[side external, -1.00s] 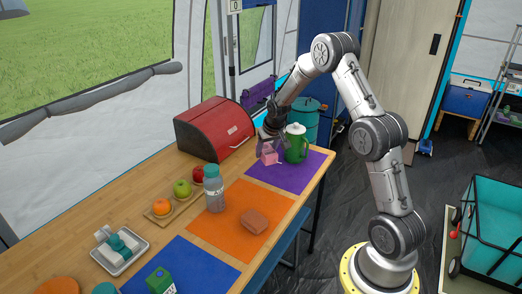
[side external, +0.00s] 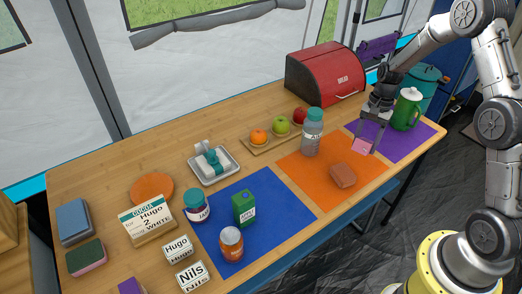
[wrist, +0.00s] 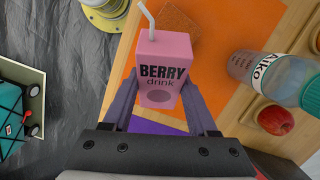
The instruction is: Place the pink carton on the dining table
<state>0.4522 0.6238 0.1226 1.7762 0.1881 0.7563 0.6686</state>
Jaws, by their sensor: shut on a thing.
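The pink carton (side external: 362,146) is held over the purple mat's left part, close to the orange mat; I cannot tell whether its bottom touches the mat. In the wrist view the pink carton (wrist: 165,60) reads "BERRY drink" and has a white straw. My gripper (side external: 370,128) points down and is shut on it, with one finger on each side. The fingers of my gripper (wrist: 160,105) also show in the wrist view. The wooden dining table (side external: 240,110) lies below.
A green jug (side external: 406,112) stands right of my gripper on the purple mat (side external: 402,146). A brown block (side external: 343,175) lies on the orange mat (side external: 316,184), with a bottle (side external: 312,135) behind it. A red bread box (side external: 326,74) stands at the back. Several items crowd the left.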

